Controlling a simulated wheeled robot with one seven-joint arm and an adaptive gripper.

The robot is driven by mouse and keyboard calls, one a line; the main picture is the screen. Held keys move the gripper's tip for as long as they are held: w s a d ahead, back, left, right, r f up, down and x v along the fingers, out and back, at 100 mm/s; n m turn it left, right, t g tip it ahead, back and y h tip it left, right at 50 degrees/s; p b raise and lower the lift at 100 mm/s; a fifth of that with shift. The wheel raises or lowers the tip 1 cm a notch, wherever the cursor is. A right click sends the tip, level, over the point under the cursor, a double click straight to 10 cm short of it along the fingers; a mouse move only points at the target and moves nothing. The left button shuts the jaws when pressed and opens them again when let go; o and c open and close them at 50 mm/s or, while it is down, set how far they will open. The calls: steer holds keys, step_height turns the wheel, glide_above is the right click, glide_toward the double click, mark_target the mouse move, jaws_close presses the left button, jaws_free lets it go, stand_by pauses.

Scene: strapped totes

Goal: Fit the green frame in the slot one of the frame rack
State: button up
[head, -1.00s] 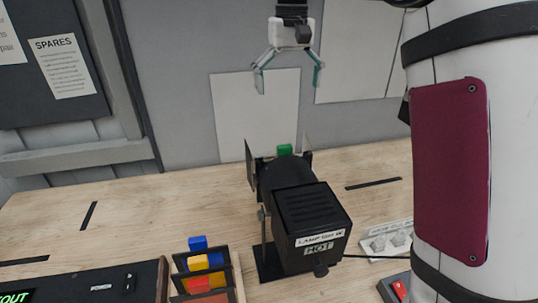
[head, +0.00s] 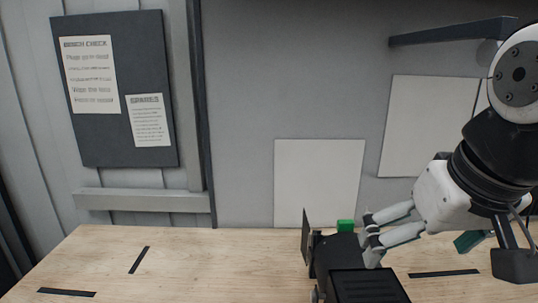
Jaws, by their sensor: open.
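I cannot tell whether a finger touches the lamp. The frame rack is out of view now.
A dark flap (head: 306,237) stands upright at the lamp's left front. The wooden bench (head: 200,265) is clear on the left, apart from dark strips. A grey wall with pale panels (head: 318,182) rises behind. A dark shelf (head: 450,31) juts out at upper right.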

steer(key=shift+t, duration=0.4)
steer(key=s+f, duration=0.3)
steer(key=shift+s+f, duration=0.15)
steer(key=shift+s, duration=0.15)
steer(key=shift+c, duration=1.1)
steer(key=c, duration=0.4)
steer(key=w+r+m, duration=0.2)
steer(key=w, duration=0.1)
steer(key=shift+g, duration=0.3)
steer(key=c, duration=0.9)
steer(key=shift+o, duration=0.2)
step_height(320, 180, up, 2)
steer(key=m+g+b, duration=0.2)
steer(key=m+g, duration=0.3)
steer(key=m, duration=1.1)
glide_above(346, 221)
step_height(346, 221, down, 14)
steer(key=p, duration=0.3)
steer(key=shift+r, duration=0.15)
